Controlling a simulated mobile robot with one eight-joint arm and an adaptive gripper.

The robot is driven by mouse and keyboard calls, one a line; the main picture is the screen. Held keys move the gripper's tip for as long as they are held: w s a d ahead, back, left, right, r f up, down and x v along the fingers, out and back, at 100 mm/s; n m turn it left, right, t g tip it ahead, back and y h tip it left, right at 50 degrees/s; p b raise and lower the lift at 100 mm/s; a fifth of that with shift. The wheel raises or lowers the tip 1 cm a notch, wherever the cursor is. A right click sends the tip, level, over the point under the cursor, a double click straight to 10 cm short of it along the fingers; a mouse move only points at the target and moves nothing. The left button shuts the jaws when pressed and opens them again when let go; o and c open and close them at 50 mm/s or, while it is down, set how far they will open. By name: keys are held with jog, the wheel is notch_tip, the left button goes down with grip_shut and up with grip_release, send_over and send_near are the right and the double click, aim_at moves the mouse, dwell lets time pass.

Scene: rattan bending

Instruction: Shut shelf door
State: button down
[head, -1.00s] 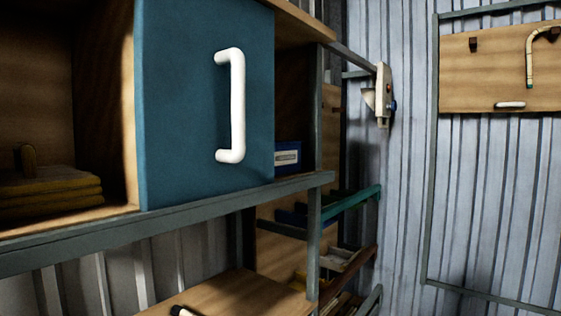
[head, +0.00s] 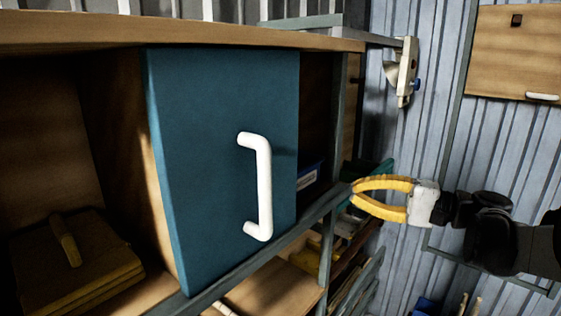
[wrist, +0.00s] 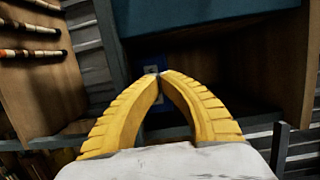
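The shelf door is a blue panel (head: 215,170) with a white handle (head: 264,187), in the middle of the head view. Dark shelf space shows on both sides of it. In the wrist view, part of the blue door (wrist: 205,14) shows at the top, above a dark opening. My yellow-fingered gripper (head: 353,188) is right of the door and handle, near the shelf's front rail, and apart from the handle. In the wrist view the fingertips of my gripper (wrist: 160,75) meet, with nothing seen between them.
A blue box (head: 310,178) sits inside the shelf right of the door. Stacked yellowish boards (head: 80,270) lie in the left compartment. A grey metal rail (head: 285,246) runs along the shelf front. A switch box (head: 405,72) stands behind at the upper right.

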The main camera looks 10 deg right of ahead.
aim_at(208, 244)
jog(key=x, duration=0.3)
jog(key=p+x, duration=0.1)
jog(key=x, duration=0.2)
jog(key=r+x, duration=0.1)
jog(key=x, duration=0.2)
jog(key=shift+w+p, duration=0.1)
jog(key=shift+p, duration=0.3)
jog(key=a, duration=0.1)
jog(key=s+a+p, duration=0.1)
jog(key=a, duration=0.1)
jog(key=shift+s, duration=0.2)
jog(key=shift+s+a, duration=0.35)
jog(key=shift+s, duration=0.05)
jog(key=shift+w+f, duration=0.15)
jog(key=shift+a, duration=0.1)
jog(key=s+a+p, duration=0.1)
jog(key=s+a, duration=0.4)
jog(key=a, duration=0.1)
jog(key=s+a+p, duration=0.1)
jog(key=s+a, duration=0.4)
jog(key=a, duration=0.2)
jog(key=s+a+p, duration=0.1)
jog(key=s+a, duration=0.4)
jog(key=a, duration=0.2)
jog(key=shift+s+a, duration=0.1)
jog(key=shift+a, duration=0.15)
